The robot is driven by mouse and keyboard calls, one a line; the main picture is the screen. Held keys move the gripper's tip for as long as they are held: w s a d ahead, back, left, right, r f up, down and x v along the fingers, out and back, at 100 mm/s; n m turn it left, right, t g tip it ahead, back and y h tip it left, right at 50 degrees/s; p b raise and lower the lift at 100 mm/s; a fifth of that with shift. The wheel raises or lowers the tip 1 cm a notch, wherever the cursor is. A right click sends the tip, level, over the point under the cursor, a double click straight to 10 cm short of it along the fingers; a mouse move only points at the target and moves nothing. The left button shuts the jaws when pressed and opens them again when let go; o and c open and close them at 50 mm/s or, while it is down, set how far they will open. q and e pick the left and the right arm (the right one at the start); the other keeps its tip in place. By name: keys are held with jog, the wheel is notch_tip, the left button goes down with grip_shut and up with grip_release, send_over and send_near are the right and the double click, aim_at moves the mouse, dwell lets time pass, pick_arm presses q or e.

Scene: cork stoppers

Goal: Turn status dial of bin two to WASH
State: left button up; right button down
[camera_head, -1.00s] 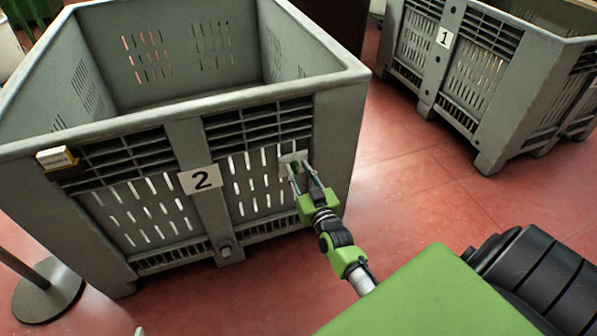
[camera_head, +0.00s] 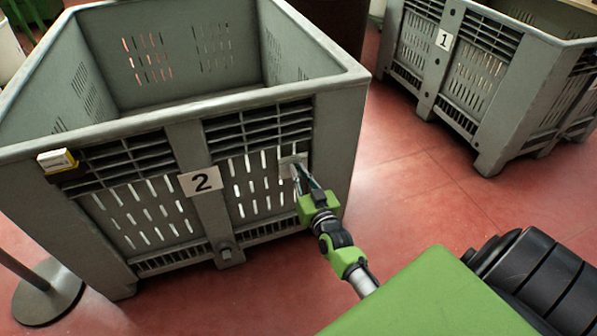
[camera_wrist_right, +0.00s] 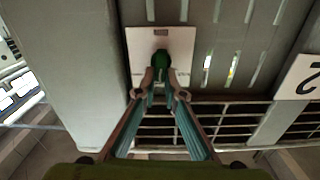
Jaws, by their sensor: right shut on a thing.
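Bin two (camera_head: 180,130) is a large grey slotted crate with a "2" label (camera_head: 201,181) on its front. The status dial plate (camera_head: 286,166) is a pale square on the right of that front. In the right wrist view the plate (camera_wrist_right: 190,44) carries a dark green dial knob (camera_wrist_right: 160,62). My right gripper (camera_head: 299,172) is at the plate, its fingers shut on the knob; its fingertips also show in the right wrist view (camera_wrist_right: 160,92). The plate's lettering is too small to read. My left gripper is not in view.
Another grey bin labelled "1" (camera_head: 444,39) stands at the back right. A small yellow and white box (camera_head: 57,160) sits on bin two's front left. A post with a round dark base (camera_head: 48,290) stands at lower left. Red floor (camera_head: 410,190) is clear between the bins.

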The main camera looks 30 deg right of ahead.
jog(key=m, duration=0.4)
jog(key=m+p, duration=0.1)
jog(key=shift+s+d+f+m, duration=0.1)
jog(key=shift+d+f+m, duration=0.05)
jog(key=shift+d+m, duration=0.25)
jog(key=m, duration=0.2)
jog(key=shift+d+f+m, duration=0.1)
jog(key=shift+d+m, duration=0.05)
jog(key=shift+m, duration=0.15)
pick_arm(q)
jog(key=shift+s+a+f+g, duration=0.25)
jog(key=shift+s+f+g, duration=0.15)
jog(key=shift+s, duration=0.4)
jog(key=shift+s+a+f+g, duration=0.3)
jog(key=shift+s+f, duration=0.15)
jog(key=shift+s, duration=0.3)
pick_arm(e)
jog(key=shift+d+f+m, duration=0.1)
jog(key=shift+f+m, duration=0.05)
jog(key=shift+m, duration=1.25)
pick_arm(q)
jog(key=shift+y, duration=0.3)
pick_arm(e)
jog(key=c, duration=2.1)
grip_release()
jog(key=shift+c, duration=0.2)
jog(key=shift+s, duration=0.1)
jog(key=v, duration=1.2)
